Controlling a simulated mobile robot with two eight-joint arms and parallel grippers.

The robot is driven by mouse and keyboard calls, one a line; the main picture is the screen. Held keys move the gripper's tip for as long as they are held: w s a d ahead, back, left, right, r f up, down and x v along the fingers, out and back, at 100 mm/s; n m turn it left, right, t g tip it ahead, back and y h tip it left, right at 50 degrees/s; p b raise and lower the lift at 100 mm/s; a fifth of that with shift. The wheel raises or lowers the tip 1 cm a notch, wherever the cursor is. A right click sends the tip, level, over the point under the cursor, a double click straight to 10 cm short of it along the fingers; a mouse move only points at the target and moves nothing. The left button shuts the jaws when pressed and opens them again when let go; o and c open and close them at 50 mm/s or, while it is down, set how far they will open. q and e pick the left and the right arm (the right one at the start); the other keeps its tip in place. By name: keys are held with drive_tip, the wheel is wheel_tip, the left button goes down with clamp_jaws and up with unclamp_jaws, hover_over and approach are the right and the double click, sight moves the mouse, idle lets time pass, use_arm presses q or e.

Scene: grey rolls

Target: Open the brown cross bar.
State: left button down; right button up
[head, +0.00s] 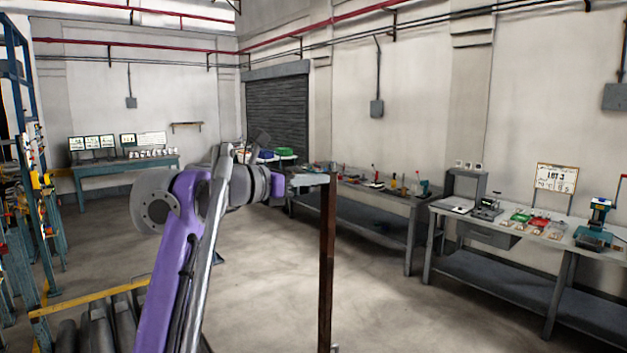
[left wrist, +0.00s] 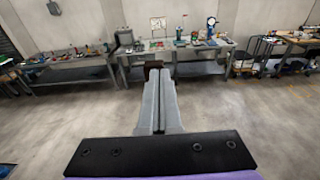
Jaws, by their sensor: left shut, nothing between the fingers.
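The brown cross bar (head: 327,265) stands near upright in the middle of the head view, its lower end close to the bottom edge. My left gripper (head: 322,180) reaches in from the left, its pale fingers at the bar's upper end. In the left wrist view the two fingers (left wrist: 158,75) lie flat together with nothing between them. A small brown patch (left wrist: 153,64), likely the bar's top, shows just beyond the tips. I cannot tell whether the fingers touch the bar. My right gripper is in neither view.
Dark grey rolls (head: 98,325) lie at the lower left below a yellow rail (head: 90,298). A blue rack (head: 22,95) stands at the left edge. Workbenches with tools, such as the right one (head: 480,222), line the right wall. The floor (head: 265,290) between is clear.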

use_arm(q)
drive_tip(key=shift+a, duration=0.1)
